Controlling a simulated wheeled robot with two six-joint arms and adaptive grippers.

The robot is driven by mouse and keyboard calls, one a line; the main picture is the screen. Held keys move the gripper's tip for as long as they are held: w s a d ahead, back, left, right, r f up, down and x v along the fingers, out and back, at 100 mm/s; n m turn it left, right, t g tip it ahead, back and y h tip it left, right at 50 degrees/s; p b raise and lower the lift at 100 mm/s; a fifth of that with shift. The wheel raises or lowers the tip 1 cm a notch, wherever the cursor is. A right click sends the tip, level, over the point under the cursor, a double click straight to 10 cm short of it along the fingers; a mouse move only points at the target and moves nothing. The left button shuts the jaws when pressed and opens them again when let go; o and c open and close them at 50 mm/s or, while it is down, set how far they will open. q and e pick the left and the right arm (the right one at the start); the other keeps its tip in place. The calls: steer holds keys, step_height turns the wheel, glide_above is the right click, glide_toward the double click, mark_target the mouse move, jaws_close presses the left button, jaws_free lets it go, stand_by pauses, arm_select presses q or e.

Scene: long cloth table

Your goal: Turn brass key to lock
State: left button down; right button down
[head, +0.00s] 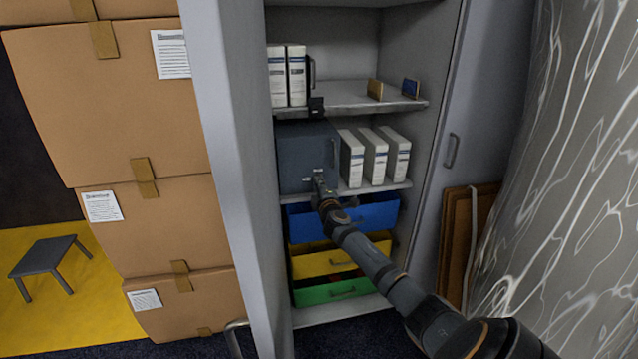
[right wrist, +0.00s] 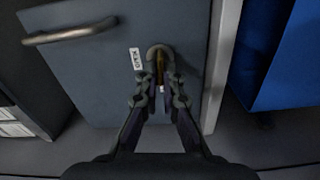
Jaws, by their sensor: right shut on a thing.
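A blue-grey locker box (head: 300,150) with a handle stands on the middle shelf of the cabinet, its front closed. My right gripper (head: 319,182) reaches its lower front. In the right wrist view, the right gripper (right wrist: 160,84) is shut on a brass key (right wrist: 159,66), and its two fingers lie either side of it. The key is upright at a rounded metal lock plate (right wrist: 152,50) on the door (right wrist: 100,80). The fingers hide part of the key, and I cannot tell how deep it sits. My left gripper is not in view.
White binders (head: 375,155) stand right of the box. Blue (head: 365,215), yellow (head: 318,264) and green (head: 335,292) drawers are below. The open cabinet door (head: 235,170) is at left, near stacked cartons (head: 115,105). A bar handle (right wrist: 70,34) juts from the box door.

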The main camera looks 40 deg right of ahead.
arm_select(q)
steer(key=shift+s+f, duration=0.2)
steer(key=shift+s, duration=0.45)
arm_select(e)
steer(key=shift+n, duration=0.8)
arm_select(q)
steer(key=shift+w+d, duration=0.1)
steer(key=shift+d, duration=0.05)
arm_select(e)
steer(key=c, duration=1.5)
jaws_free()
steer(key=v, duration=1.2)
